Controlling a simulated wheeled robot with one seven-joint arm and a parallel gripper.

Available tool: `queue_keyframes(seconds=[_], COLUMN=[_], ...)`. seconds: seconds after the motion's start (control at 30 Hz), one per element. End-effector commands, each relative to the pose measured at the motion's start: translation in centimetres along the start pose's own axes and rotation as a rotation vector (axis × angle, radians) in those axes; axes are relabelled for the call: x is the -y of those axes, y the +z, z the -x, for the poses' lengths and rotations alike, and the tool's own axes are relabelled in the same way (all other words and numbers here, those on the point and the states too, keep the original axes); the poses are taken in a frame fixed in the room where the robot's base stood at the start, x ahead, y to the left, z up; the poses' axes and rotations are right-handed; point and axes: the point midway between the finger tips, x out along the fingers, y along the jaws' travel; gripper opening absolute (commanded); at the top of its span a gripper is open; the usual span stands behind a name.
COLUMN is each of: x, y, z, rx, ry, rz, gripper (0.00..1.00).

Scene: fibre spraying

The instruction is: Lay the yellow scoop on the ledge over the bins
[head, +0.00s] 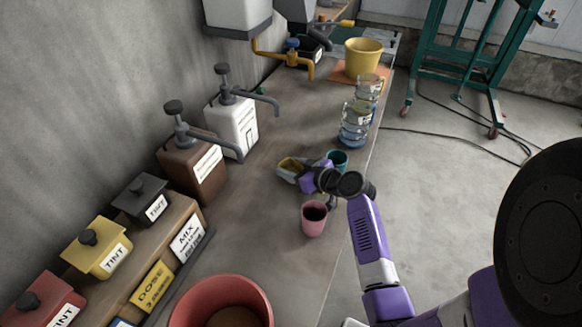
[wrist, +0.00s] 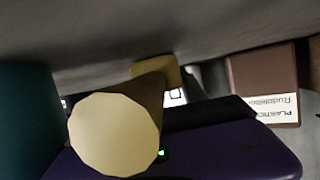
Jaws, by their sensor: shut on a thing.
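My gripper (head: 312,177) is low over the middle of the bench, shut on the yellow scoop (head: 291,164), which points left from the jaws. In the wrist view a pale yellow rounded end (wrist: 115,133), apparently the scoop's, fills the lower left before my dark and purple jaw parts (wrist: 210,145). The jaws hide part of the scoop. I cannot tell whether it touches the bench. Lidded bins in red (head: 45,303), yellow (head: 97,248) and black (head: 141,199) stand along the wall at left, on a wooden stand (head: 178,216). I cannot tell which edge is the ledge.
A teal cup (head: 337,157) is close beside my gripper, and a pink cup (head: 313,218) stands nearer. Brown (head: 192,170) and white (head: 232,128) pump bottles stand along the wall. Clear jars (head: 355,123) are behind; a red bucket (head: 222,302) is in front.

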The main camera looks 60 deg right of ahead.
Motion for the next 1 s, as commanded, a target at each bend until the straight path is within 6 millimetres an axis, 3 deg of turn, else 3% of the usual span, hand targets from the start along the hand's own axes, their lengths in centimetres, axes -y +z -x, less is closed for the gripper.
queue_keyframes(seconds=[0.17, 0.2, 0.3, 0.73, 1.0], x=[0.0, 0.0, 0.0, 0.0, 0.1], y=[0.2, 0.3, 0.2, -0.2, 0.2], z=[-0.1, -0.1, -0.1, 0.2, 4.6], rx=[-0.001, 0.0, 0.0, 0.0, -0.001], ry=[0.0, 0.0, 0.0, 0.0, 0.0], rz=[0.001, 0.001, 0.0, 0.0, 0.001], gripper=[0.07, 0.52, 0.71, 0.72, 0.72])
